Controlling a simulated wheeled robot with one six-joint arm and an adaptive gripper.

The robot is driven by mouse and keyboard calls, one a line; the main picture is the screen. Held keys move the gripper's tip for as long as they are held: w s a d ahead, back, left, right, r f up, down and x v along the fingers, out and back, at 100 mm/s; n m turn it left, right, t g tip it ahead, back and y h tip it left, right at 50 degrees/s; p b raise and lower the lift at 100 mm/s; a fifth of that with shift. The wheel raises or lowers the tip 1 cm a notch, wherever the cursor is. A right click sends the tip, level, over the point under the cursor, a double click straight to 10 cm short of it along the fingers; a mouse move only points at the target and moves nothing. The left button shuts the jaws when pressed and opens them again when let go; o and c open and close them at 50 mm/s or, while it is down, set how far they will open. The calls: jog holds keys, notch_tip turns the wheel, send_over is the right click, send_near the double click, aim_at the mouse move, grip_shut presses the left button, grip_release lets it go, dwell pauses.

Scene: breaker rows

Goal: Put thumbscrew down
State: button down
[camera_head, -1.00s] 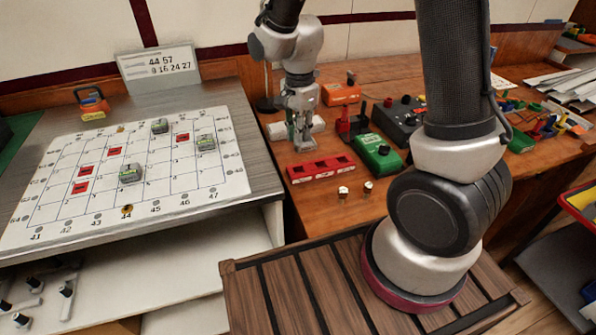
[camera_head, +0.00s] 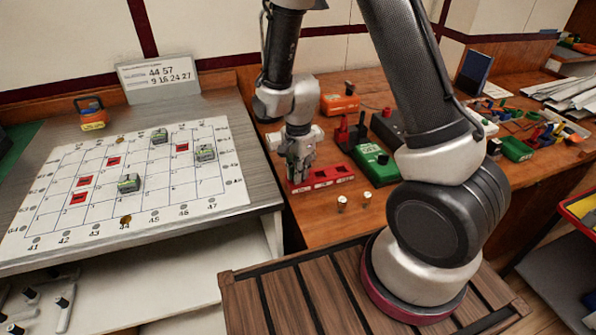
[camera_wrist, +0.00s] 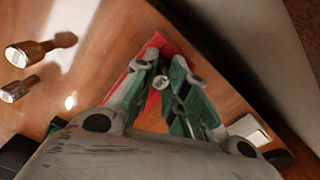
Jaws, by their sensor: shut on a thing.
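My gripper (camera_head: 297,178) is at the left end of a red holder with compartments (camera_head: 330,176) on the wooden table. In the wrist view my gripper (camera_wrist: 163,85) is shut on a small thumbscrew (camera_wrist: 160,82), of which only a pale round end shows between the green-padded fingers. The red holder (camera_wrist: 128,78) shows behind and below the fingers. I cannot tell whether the thumbscrew touches it. Two small pale-topped pieces (camera_head: 342,203) (camera_head: 366,198) stand on the table in front of the holder; they look brass-coloured in the wrist view (camera_wrist: 32,52).
A green box (camera_head: 374,163) stands right of the holder, with an orange box (camera_head: 340,104) behind. The white grid board (camera_head: 60,215) with grey-green blocks and red cells lies left, across a gap. The table front by the two small pieces is mostly bare.

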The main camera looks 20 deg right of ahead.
jog(key=c, duration=1.4)
grip_release()
jog(key=shift+f, duration=0.1)
jog(key=shift+c, duration=0.2)
notch_tip(320, 180, up, 13)
jog(key=s+d+r+n+t, duration=0.1)
jog(key=s+d+r+n, duration=0.25)
jog(key=d+r, duration=0.2)
jog(key=s+d+r+n+t, duration=0.1)
jog(key=s+d+r+n, duration=0.25)
jog(key=r, duration=0.35)
jog(key=s+d+r+n+t, duration=0.1)
jog(key=s+d+r+n, duration=0.1)
jog(key=s, duration=0.4)
jog(key=s+d+r+n+t, duration=0.1)
jog(key=s+d+r+n, duration=0.2)
jog(key=s, duration=0.3)
jog(key=shift+d+r+n, duration=0.35)
jog(key=shift+d+n, duration=0.1)
jog(key=shift+n, duration=0.15)
